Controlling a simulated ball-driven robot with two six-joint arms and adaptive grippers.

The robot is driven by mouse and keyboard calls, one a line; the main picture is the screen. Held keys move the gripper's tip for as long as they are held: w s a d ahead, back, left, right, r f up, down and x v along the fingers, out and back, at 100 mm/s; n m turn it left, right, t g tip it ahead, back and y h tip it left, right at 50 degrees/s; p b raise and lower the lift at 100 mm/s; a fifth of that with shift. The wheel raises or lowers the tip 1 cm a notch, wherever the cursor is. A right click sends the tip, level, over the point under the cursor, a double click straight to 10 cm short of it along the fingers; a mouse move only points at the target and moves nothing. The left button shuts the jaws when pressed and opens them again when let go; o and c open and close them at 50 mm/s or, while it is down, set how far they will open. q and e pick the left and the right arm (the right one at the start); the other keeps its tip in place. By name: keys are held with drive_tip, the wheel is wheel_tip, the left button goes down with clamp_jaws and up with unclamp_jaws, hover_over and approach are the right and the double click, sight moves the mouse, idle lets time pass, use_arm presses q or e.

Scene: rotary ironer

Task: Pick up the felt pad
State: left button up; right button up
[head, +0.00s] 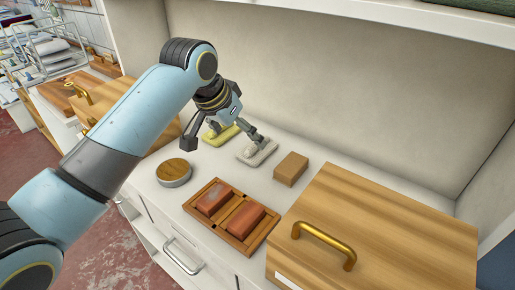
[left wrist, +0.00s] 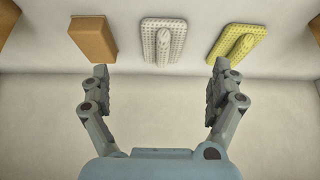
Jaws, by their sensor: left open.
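A pale grey pad (head: 262,155) with a raised ridge lies on the white counter; it also shows in the left wrist view (left wrist: 163,46). A yellow pad (head: 216,139) of similar shape lies to its left in the head view and also shows in the wrist view (left wrist: 228,49). A plain tan block (head: 290,169) lies on the grey pad's other side. I cannot tell for sure which is felt; the grey pad looks likeliest. My left gripper (head: 226,138) is open and empty above the pads. In the wrist view the grey pad lies beyond the fingertips, between their lines.
A round wood-topped tin (head: 173,171) and a wooden tray (head: 238,238) with two reddish blocks stand nearer the counter's front. A wooden box (head: 385,225) with a brass handle is at the right. The back wall (head: 340,95) rises close behind the pads.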

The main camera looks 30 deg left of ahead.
sight(251, 146)
use_arm(q)
drive_tip(key=w+f, duration=0.2)
drive_tip(key=w, duration=0.1)
drive_tip(key=w+f, duration=0.1)
drive_tip(key=w, duration=0.1)
drive_tip(key=shift+f, duration=0.25)
drive_tip(key=x, duration=0.5)
drive_tip(key=shift+w+d+f, duration=0.1)
drive_tip(key=shift+w+f, duration=0.05)
drive_tip(key=c, duration=1.2)
drive_tip(key=shift+r, duration=0.7)
wheel_tip(251, 146, up, 3)
drive_tip(key=s+d+r, duration=0.6)
drive_tip(key=s+d, duration=0.1)
drive_tip(key=s, duration=0.2)
drive_tip(key=shift+d+r, duration=0.2)
drive_tip(key=shift+r, duration=0.2)
